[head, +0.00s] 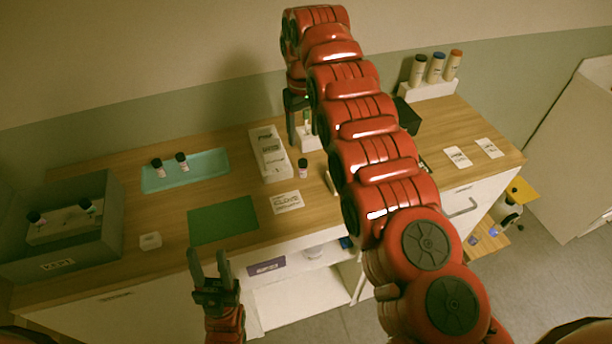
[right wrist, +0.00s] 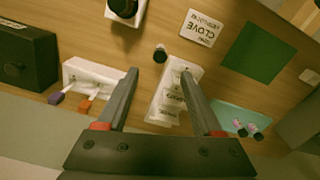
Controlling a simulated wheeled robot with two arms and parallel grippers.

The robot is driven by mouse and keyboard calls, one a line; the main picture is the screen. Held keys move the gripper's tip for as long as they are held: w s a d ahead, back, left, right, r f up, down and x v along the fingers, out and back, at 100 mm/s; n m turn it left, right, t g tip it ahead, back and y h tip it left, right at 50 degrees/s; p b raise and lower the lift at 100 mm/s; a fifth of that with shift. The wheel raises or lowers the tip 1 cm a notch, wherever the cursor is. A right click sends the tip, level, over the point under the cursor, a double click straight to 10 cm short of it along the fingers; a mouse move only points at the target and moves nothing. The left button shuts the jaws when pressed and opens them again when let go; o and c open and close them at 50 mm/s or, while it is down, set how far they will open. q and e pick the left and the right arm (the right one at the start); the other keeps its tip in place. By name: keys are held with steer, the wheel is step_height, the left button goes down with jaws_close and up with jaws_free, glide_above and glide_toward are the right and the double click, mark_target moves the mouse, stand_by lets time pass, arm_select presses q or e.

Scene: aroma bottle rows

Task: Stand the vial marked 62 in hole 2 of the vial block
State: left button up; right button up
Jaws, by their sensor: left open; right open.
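Two dark-capped vials (head: 157,165) (head: 182,160) stand on the teal tray (head: 215,167); another dark-capped vial (head: 303,165) stands right of a long white labelled block (head: 273,165). Two more vials (head: 36,218) (head: 88,207) are at a pale block (head: 62,228) inside the grey crate. I cannot read a 62 on any vial, nor tell hole numbers or which block is the vial block. My right gripper (head: 297,110) is open and empty; in the right wrist view its fingers (right wrist: 165,100) lie either side of the labelled block (right wrist: 172,97). My left gripper (head: 209,266) is open and empty before the table's front edge.
The crate marked KEPT (head: 100,240) stands at left. A green mat (head: 224,220) and CLOVE card (head: 286,202) lie near the front. A tube stand (head: 428,91) is at the back right. A small white holder (right wrist: 95,75) and dark box (right wrist: 25,60) show in the right wrist view.

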mark_target(303, 162)
steer(key=shift+w+f, duration=0.2)
steer(key=shift+f, duration=0.7)
step_height(303, 162, down, 4)
steer(key=shift+s+d+r+p, duration=0.1)
steer(key=shift+s+p, duration=0.05)
steer(key=shift+p, duration=0.85)
steer(key=shift+f, duration=0.3)
steer(key=shift+f+p, duration=0.2)
steer(key=shift+p, duration=0.1)
steer(key=f+p, duration=0.1)
steer(key=f, duration=0.3)
steer(key=shift+a+p, duration=0.2)
steer(key=shift+p, duration=0.15)
steer(key=shift+f, duration=0.5)
steer(key=shift+c, duration=0.3)
jaws_close()
